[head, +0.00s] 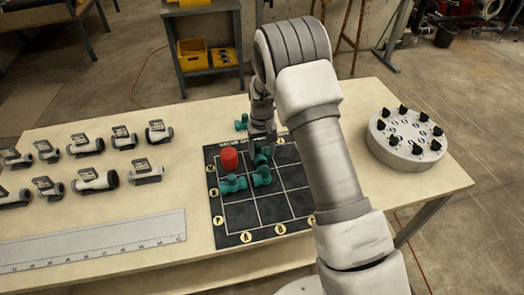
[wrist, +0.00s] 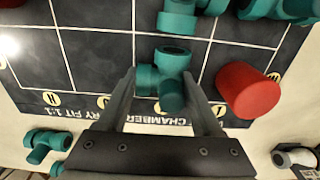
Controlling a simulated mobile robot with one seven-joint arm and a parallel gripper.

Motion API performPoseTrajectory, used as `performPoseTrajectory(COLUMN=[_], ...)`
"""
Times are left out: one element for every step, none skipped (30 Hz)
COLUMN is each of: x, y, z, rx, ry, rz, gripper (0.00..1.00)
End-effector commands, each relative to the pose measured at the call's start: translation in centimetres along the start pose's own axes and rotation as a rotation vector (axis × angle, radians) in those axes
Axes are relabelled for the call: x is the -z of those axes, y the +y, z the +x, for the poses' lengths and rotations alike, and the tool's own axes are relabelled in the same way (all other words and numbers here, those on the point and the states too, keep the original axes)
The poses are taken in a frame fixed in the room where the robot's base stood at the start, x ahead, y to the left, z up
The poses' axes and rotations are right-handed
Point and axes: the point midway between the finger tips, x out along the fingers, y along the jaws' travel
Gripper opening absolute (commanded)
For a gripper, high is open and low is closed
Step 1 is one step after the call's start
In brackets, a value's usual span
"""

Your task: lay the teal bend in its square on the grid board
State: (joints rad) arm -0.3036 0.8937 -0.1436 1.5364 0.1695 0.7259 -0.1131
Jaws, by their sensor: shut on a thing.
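The dark grid board (head: 242,216) lies flat on the table, with white lines and round yellow letter badges along its edges. My gripper (head: 262,143) points down over the far row, around the middle column. It is shut on a teal fitting, taken as the teal bend (wrist: 172,60), whose collared ends show between the fingers (wrist: 160,80) in the wrist view. The fingers hide part of it. I cannot tell whether it touches the board. Two other teal fittings (head: 233,184) (head: 262,177) sit in the middle row. A red cylinder (head: 229,158) stands in the far left square.
Teal fittings (wrist: 45,145) lie off the board beyond its far edge. Several grey-white parts with dark labels (head: 86,145) stand at the left. A long ruler (head: 95,240) lies in front of them. A round white base with black knobs (head: 405,145) stands right. The near row is empty.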

Motion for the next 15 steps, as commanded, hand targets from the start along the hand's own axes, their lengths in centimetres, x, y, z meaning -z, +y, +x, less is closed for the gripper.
performPoseTrajectory(x=[0.08,0.1,0.11,0.11,0.1,0.1,0.1,0.09,0.09,0.09,0.09,0.09,0.09,0.08,0.08], y=[0.0,-0.01,-0.01,-0.01,-0.02,-0.02,-0.02,-0.02,-0.02,-0.02,-0.03,-0.03,-0.03,-0.03,-0.03], z=[0.16,0.16,0.13,0.11,0.11,0.11,0.13,0.2,0.36,0.49,0.6,0.46,0.44,0.44,0.44], rx=[0.0,0.0,0.0,0.0,0.0,0.0,0.0,0.0,0.0,0.0,0.0,0.0,0.0,0.0,0.0], ry=[0.002,0.003,0.003,0.003,0.003,0.003,0.003,0.003,0.003,0.002,0.002,0.003,0.002,0.002,0.002], rz=[0.0,0.0,0.0,0.0,0.0,0.0,0.0,0.0,0.0,0.0,-0.001,-0.001,-0.001,-0.001,-0.001], gripper=[0.11,0.11,0.11,0.11,0.11,0.11,0.11,0.11,0.11,0.11,0.11,0.72,0.78,0.83,0.9])
